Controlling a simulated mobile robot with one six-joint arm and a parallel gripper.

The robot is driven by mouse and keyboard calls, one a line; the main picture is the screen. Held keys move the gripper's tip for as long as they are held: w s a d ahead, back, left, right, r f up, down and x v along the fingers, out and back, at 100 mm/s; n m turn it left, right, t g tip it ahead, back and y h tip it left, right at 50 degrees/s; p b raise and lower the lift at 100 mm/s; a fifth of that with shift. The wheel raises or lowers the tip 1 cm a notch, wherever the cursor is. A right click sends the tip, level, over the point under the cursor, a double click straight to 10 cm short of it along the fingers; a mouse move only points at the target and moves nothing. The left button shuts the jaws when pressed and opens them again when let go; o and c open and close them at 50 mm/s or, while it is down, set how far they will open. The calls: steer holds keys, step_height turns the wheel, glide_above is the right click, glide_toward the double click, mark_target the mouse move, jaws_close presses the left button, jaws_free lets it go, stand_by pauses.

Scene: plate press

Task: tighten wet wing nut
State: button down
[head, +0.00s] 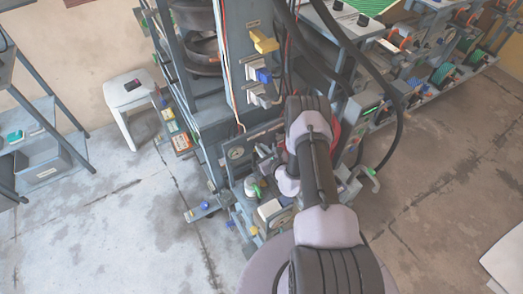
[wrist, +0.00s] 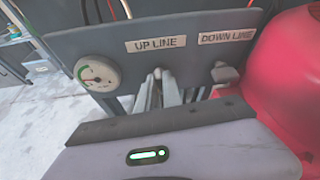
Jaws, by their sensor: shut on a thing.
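In the wrist view a grey panel carries an UP LINE label (wrist: 156,44) and a DOWN LINE label (wrist: 227,36). My gripper (wrist: 158,82) reaches to the panel just below the UP LINE label, its fingers close together. It is shut on a small fitting there, likely a wing nut, mostly hidden between the fingers. A second small fitting, likely a wing nut (wrist: 225,73), sits below the DOWN LINE label, clear of my fingers. I cannot tell from the picture which one is wet. In the head view my arm partly covers this area.
A large red rounded body (wrist: 289,75) stands close on the right. A white stool (head: 128,91) stands on the floor at left. Hoses hang beside my arm.

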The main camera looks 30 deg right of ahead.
steer(key=m+y+b, duration=0.1)
steer(key=m+b, duration=0.1)
steer(key=m+y+b, duration=0.2)
steer(key=m+b, duration=0.1)
steer(key=d+m+y+b, duration=0.1)
steer(key=m+y+b, duration=0.1)
steer(key=m, duration=0.1)
steer(key=shift+w+d+f+t, duration=0.1)
steer(key=shift+w+t, duration=0.1)
steer(key=shift+t, duration=0.2)
steer(key=shift+b, duration=0.3)
stand_by(0.4)
steer(key=c, duration=1.5)
jaws_free()
